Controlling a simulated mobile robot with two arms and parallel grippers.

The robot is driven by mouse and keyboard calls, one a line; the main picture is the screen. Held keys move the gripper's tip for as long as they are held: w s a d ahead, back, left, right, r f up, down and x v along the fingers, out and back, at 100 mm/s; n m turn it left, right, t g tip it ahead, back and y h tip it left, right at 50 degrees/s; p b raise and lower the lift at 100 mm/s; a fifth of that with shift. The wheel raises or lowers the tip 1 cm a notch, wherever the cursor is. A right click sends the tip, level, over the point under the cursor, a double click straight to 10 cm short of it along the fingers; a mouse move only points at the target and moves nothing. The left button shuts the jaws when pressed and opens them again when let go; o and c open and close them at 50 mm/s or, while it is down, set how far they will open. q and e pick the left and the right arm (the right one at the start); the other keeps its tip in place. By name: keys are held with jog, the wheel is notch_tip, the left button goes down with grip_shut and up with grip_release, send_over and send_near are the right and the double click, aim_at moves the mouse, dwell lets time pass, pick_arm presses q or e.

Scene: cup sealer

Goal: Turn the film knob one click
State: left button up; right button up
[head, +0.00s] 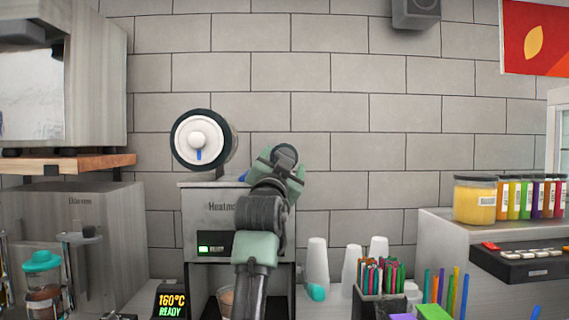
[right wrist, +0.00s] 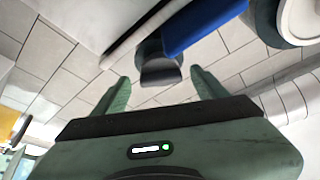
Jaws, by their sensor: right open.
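The cup sealer (head: 222,211) is a grey box with a lit green display. A large roll (head: 182,138) with a black rim and white face sits on top, with a white centre knob (head: 198,138) bearing a blue mark. My right gripper (head: 280,165) is raised to the right of the roll. In the right wrist view my right gripper (right wrist: 159,76) is open, its fingers on either side of a dark knob-like end (right wrist: 160,69) beside a blue bar (right wrist: 203,22). I cannot tell whether they touch it. The roll's edge (right wrist: 300,18) shows upper right. My left gripper is out of view.
A cup (head: 226,300) stands low in the sealer, partly behind my arm. White cups (head: 317,262) and a holder of coloured straws (head: 381,282) stand to the right. A temperature display (head: 171,300) is at lower left. The tiled wall is behind.

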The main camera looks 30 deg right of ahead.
jog(key=b+v, duration=0.1)
jog(key=v, duration=0.4)
jog(key=shift+a+f, duration=0.1)
jog(key=shift+a, duration=0.1)
